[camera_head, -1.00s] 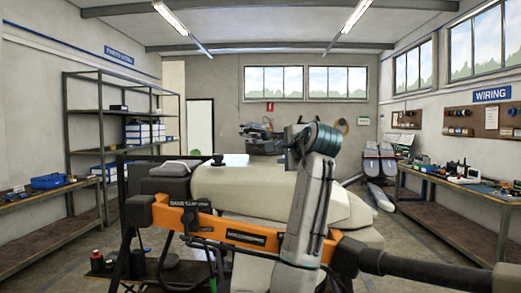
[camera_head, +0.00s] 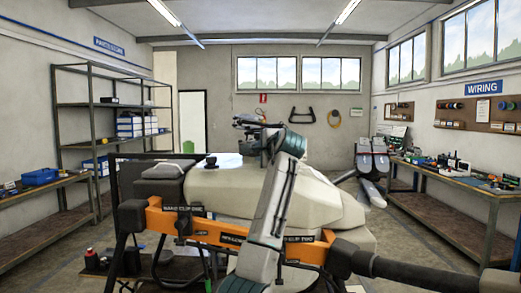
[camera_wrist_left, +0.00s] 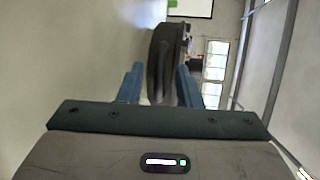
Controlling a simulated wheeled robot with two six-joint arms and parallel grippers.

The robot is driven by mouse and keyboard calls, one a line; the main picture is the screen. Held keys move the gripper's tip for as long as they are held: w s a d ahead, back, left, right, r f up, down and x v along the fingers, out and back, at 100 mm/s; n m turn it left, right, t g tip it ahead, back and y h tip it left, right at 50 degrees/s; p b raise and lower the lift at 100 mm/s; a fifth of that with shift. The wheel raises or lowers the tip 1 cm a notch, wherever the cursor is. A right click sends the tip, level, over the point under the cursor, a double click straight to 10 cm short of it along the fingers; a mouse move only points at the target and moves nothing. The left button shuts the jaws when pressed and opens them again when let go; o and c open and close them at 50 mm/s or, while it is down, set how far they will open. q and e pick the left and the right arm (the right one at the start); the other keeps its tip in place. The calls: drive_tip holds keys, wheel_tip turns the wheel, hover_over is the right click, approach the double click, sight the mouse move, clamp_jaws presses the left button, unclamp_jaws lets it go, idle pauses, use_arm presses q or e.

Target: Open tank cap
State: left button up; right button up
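The spray drone's cream tank (camera_head: 270,197) fills the middle of the head view. The black tank cap (camera_head: 211,160) sits on its top, with a small knob standing up. My left gripper (camera_head: 248,122) is to the right of the cap and appears higher in the picture, beyond my raised wrist. In the left wrist view its two blue fingers (camera_wrist_left: 160,84) are apart. A dark rounded thing (camera_wrist_left: 165,60) shows between and beyond them. It may be the cap, but I cannot tell for sure. No grip on it is visible. My right gripper is out of view.
The drone's orange frame (camera_head: 222,232) and thick black arm (camera_head: 425,272) cross in front. Shelving (camera_head: 72,120) and a bench (camera_head: 45,188) stand at left. Another bench (camera_head: 460,185) runs along the right wall. Some floor is clear at the right.

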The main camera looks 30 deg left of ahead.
use_arm(q)
drive_tip(key=shift+a, duration=0.1)
drive_tip(key=shift+w+f, duration=0.1)
drive_tip(key=c, duration=0.6)
clamp_jaws()
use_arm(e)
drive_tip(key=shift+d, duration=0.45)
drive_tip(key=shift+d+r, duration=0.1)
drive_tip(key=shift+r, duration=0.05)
